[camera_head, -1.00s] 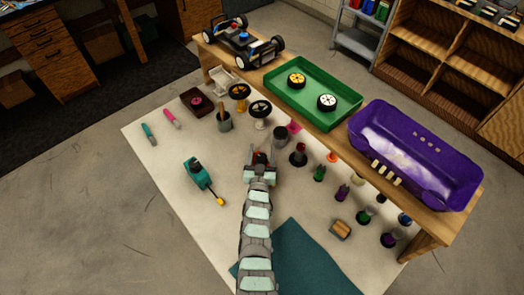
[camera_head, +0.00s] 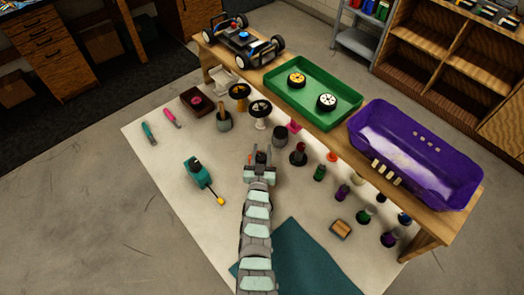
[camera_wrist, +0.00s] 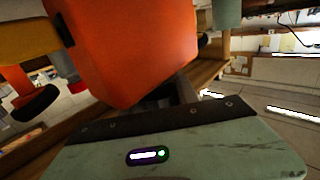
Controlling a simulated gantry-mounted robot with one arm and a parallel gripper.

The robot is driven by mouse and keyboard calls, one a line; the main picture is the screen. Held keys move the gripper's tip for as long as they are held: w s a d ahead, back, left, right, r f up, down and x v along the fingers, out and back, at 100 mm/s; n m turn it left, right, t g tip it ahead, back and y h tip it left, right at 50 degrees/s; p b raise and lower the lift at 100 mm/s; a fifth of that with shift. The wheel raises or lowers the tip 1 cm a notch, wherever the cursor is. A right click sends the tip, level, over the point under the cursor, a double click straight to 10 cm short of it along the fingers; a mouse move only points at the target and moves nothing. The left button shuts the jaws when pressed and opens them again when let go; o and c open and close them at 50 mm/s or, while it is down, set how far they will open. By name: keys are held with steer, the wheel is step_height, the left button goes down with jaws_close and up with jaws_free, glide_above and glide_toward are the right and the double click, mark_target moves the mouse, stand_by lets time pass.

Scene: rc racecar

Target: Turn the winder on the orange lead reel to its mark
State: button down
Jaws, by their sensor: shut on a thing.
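The orange lead reel shows in the wrist view as a large orange block with rounded edges (camera_wrist: 130,45), close in front of my gripper. A dark piece sits on its left side. My gripper (camera_head: 260,156) is low over the pale mat in the middle of the head view, and there it hides the reel. My gripper is shut on part of the reel. The contact lies behind the orange block in the wrist view, so I cannot tell which part is held. I cannot make out the winder or its mark.
A dark grey pot (camera_head: 280,136) and a dark red-topped piece (camera_head: 298,154) stand close right of my gripper. A teal tool (camera_head: 198,173) lies to the left. The wooden bench (camera_head: 310,128) carries a green tray (camera_head: 343,85) and a purple car shell (camera_head: 420,150). The mat's lower left is clear.

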mark_target(260, 162)
steer(key=shift+d, duration=0.1)
steer(key=shift+d+m+h+p, duration=0.1)
steer(key=shift+m+h+p, duration=0.45)
steer(key=shift+h, duration=0.25)
steer(key=c, duration=0.9)
jaws_free()
steer(key=shift+s, duration=0.15)
steer(key=shift+s+a+b, duration=0.25)
steer(key=shift+s+a, duration=0.1)
steer(key=shift+s, duration=1.4)
steer(key=shift+s+a+b, duration=0.2)
steer(key=shift+s+a, duration=0.15)
steer(key=shift+s, duration=1.35)
steer(key=shift+s+a+b, duration=0.25)
steer(key=shift+s+a, duration=0.1)
steer(key=shift+s, duration=1.4)
